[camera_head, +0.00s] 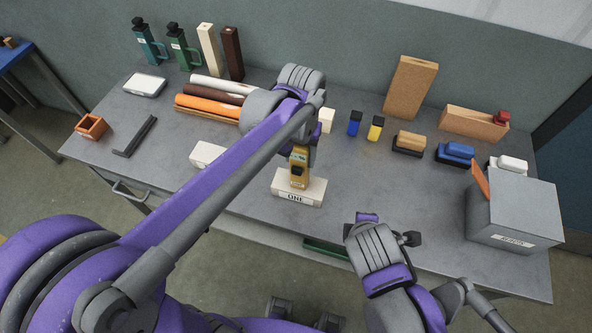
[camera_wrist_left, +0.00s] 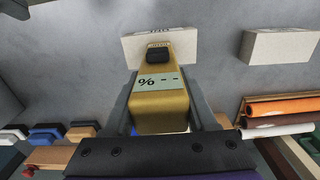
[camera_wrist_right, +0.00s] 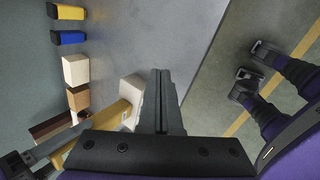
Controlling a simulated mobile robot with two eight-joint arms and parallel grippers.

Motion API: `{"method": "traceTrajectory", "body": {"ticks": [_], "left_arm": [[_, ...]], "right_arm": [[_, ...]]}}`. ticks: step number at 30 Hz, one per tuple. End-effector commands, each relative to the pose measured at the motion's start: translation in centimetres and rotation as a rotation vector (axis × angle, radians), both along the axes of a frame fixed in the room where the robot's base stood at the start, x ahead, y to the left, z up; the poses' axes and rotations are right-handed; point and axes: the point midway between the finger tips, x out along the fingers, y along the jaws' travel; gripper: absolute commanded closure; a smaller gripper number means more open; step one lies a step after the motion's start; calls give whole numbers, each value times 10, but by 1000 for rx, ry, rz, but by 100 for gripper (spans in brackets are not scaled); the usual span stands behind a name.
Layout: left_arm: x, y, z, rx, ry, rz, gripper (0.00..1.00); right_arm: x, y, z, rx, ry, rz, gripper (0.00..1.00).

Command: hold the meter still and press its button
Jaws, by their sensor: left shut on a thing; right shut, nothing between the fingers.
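The meter (camera_head: 299,172) is a yellow-gold handheld device standing over a white block labelled ONE (camera_head: 300,190). In the left wrist view the meter (camera_wrist_left: 161,112) shows a pale screen with a percent sign and dashes, and a dark button (camera_wrist_left: 158,54) towards its far end. My left gripper (camera_wrist_left: 165,105) is shut on the meter, one finger on each side. My right gripper (camera_head: 405,240) is shut and empty, apart from the meter, to its right near the table's front edge. In the right wrist view its fingers (camera_wrist_right: 160,85) are together, and the meter (camera_wrist_right: 112,118) shows partly behind them.
A second white block (camera_head: 208,155) lies left of the meter. Coloured rolls (camera_head: 208,105) lie behind my left arm. A grey box (camera_head: 515,210) stands at the right. Several small blocks and sponge-like pieces (camera_head: 408,142) line the back right. The table between the meter and grey box is clear.

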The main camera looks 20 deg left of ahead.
Motion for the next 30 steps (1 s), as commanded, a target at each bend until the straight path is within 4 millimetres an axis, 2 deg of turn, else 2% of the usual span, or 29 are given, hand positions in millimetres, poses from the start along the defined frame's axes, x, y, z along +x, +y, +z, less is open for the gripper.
{"method": "traceTrajectory", "body": {"ticks": [1, 9, 15, 21, 30], "left_arm": [[0, 0, -1, 0, 0, 0, 100], [0, 0, -1, 0, 0, 0, 100], [0, 0, -1, 0, 0, 0, 100], [0, 0, -1, 0, 0, 0, 100], [0, 0, 0, 0, 0, 0, 100]], "right_arm": [[-1, 18, 1, -77, -17, 152, 100], [-14, 99, 11, -567, -167, 944, 100], [-33, 149, 21, -892, -292, 1376, 100], [-46, 174, 27, -1075, -366, 1578, 100], [-48, 177, 29, -1113, -378, 1612, 100]]}}
